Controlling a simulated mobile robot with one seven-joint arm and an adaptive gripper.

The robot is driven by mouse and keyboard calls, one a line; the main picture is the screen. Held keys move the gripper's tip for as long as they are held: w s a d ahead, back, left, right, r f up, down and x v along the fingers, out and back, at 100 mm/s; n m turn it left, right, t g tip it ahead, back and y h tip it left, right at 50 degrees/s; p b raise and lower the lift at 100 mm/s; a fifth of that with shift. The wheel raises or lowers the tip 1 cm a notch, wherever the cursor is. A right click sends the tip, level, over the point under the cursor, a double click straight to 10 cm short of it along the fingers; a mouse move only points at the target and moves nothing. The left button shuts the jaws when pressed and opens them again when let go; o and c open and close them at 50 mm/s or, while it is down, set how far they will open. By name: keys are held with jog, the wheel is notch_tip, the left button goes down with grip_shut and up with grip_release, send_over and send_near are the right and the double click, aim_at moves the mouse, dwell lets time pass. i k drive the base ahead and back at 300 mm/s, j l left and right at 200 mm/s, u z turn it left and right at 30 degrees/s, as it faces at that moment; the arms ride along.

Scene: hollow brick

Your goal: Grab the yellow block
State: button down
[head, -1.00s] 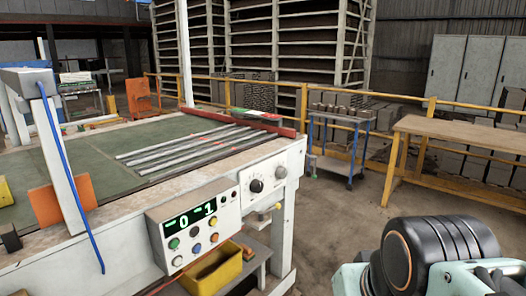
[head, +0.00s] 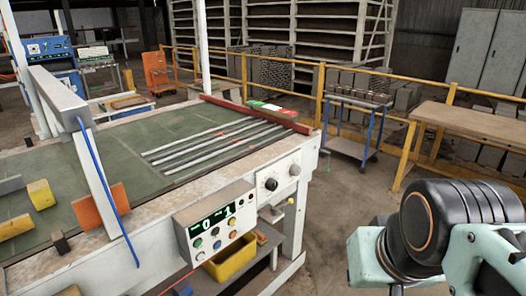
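A small yellow block (head: 40,194) lies on the green top of the machine table (head: 130,140), near the left edge of the head view. A second, longer yellow piece (head: 14,224) lies nearer to me, cut by the left edge of the picture. I cannot tell from the task which of the two is meant. Part of my arm shows at the lower right, far to the right of both. My gripper is outside the picture.
An orange plate (head: 98,208) and a slanted white post with a blue cable stand right of the yellow pieces. A control box (head: 215,220) hangs on the table's front. A yellow bin (head: 232,260) sits below. Bare floor lies right of the table, before a yellow railing.

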aim_at(41, 193)
jog(key=u, duration=1.9)
jog(key=i+l+z, duration=0.2)
jog(key=i, duration=0.2)
